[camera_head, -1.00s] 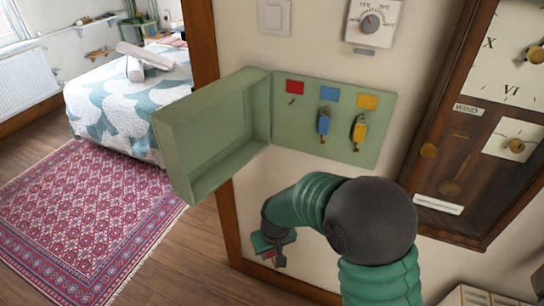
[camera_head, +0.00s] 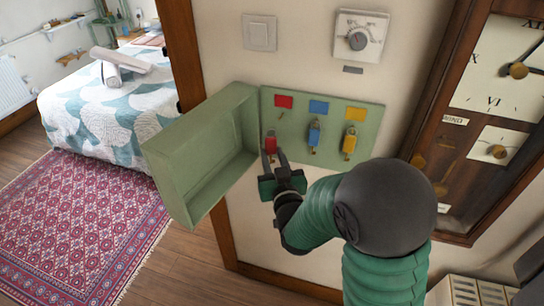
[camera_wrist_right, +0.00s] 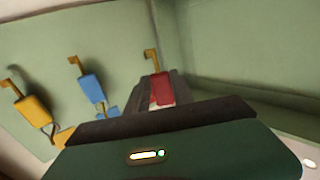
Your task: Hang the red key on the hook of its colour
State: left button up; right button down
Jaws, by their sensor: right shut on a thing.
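The red key (camera_head: 271,143) has a red tag and a brass shaft; my right gripper (camera_head: 275,160) is shut on it. The gripper holds it near the left side of the green key board (camera_head: 335,161), below the red label (camera_head: 284,101) and a small peg (camera_head: 281,114). In the right wrist view the red key (camera_wrist_right: 161,88) shows between the fingers, brass end up. I cannot tell whether it touches the board or peg. The blue key (camera_head: 314,132) and the yellow key (camera_head: 349,142) hang under the blue label (camera_head: 319,107) and yellow label (camera_head: 355,114). My left gripper is out of view.
The open box-like green door (camera_head: 207,160) stands out close to the left of my right gripper. A wooden clock case (camera_head: 440,150) is on the right. A light switch (camera_head: 259,32) and a thermostat (camera_head: 359,36) are above the board.

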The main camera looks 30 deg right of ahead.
jog(key=shift+w+d, duration=0.6)
jog(key=shift+w, duration=0.05)
jog(key=shift+w+d+f+b, duration=0.15)
jog(key=shift+w+d+f, duration=0.15)
jog(key=shift+w+d, duration=0.6)
jog(key=shift+w+d+f+b, duration=0.25)
jog(key=shift+w+d, duration=0.45)
jog(key=shift+d, duration=0.35)
jog(key=shift+w+d+f+b, duration=0.1)
jog(key=shift+w+d+f, duration=0.25)
jog(key=shift+w+d, duration=0.55)
jog(key=shift+s, duration=0.1)
jog(key=c, duration=1.1)
grip_release()
jog(key=shift+o, duration=0.4)
jog(key=shift+r, duration=0.1)
